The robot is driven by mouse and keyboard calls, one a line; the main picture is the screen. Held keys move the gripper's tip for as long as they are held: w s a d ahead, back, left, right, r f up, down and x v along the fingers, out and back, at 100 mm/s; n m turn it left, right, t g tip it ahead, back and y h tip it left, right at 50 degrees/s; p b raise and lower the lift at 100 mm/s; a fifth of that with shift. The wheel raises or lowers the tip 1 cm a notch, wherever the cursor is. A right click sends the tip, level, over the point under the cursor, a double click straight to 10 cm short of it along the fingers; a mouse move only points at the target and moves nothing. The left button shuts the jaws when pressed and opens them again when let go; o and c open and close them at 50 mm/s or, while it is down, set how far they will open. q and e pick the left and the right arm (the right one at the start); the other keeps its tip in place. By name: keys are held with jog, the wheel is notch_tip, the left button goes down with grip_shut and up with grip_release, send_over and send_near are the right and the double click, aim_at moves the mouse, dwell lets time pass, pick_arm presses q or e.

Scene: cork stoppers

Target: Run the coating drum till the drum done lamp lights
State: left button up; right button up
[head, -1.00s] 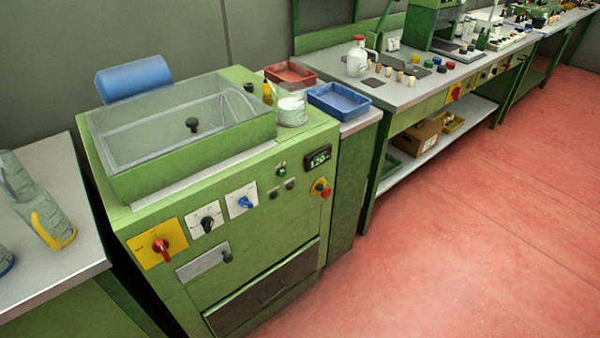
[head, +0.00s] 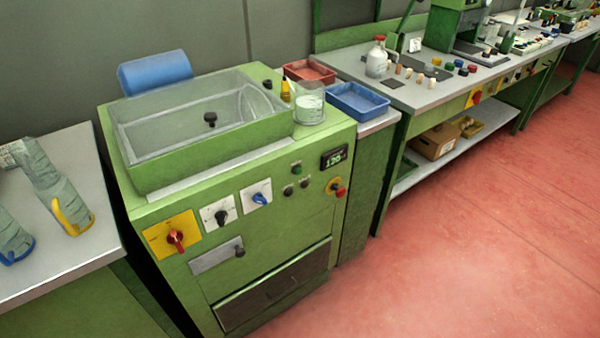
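The green coating machine (head: 300,222) stands left of centre in the head view, a clear lid (head: 180,122) with a black knob over its trough. Its front carries a red rotary switch (head: 175,237) on a yellow plate, a black selector (head: 220,213), a blue selector (head: 260,198) and a grey plate with a black knob (head: 240,251). A green button or lamp (head: 297,168) sits above two small dark ones (head: 296,187); labels are too small to read and no bright glow shows. A display (head: 334,157) seems to read 120. Neither gripper shows.
A glass beaker of white stuff (head: 310,103), a yellow bottle (head: 285,91) and a red stop button (head: 339,191) are on the machine. Blue (head: 358,101) and red (head: 310,72) trays stand beside it. Grey glove-like items (head: 48,182) lie on the left bench. Red floor (head: 450,240) is open at right.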

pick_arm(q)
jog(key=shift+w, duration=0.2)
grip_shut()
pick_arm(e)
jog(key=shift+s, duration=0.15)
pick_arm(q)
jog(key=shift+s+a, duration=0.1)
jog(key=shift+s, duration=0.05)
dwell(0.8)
